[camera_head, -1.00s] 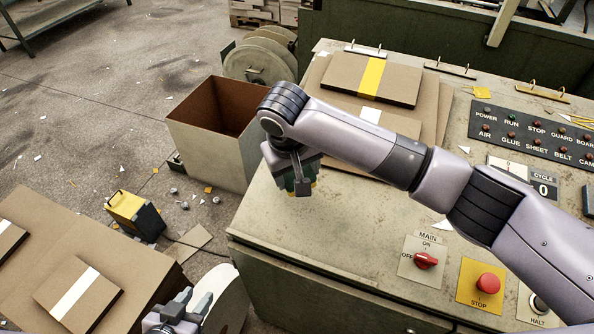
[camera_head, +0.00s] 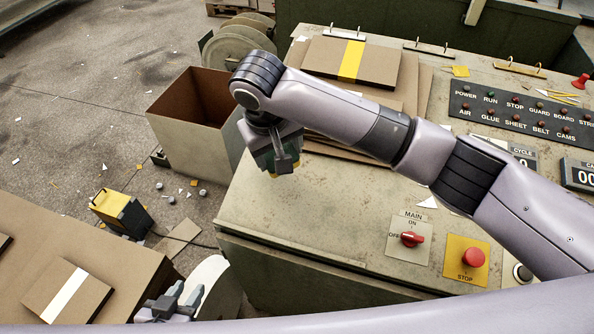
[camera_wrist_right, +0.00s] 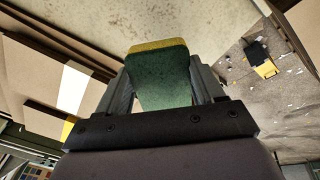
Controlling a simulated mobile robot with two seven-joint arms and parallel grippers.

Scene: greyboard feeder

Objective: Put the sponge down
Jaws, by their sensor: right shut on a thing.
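The sponge, green with a yellow layer, is in my right gripper (camera_head: 274,168); it shows partly in the head view (camera_head: 262,160). In the right wrist view the sponge (camera_wrist_right: 160,80) sits between the two fingers of the right gripper (camera_wrist_right: 162,85), its yellow end pointing away. The right gripper is shut on it and points down near the left edge of the greenish machine top (camera_head: 300,215). Whether the sponge touches the top, I cannot tell. My left gripper (camera_head: 180,300) is low at the left, fingers apart and empty, beside a cardboard stack.
An open brown bin (camera_head: 190,140) stands left of the machine. Stacked boards with a yellow band (camera_head: 351,60) lie behind my right arm. A red stop button (camera_head: 474,257) and a red main switch (camera_head: 411,239) are at the front right. The top's front middle is bare.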

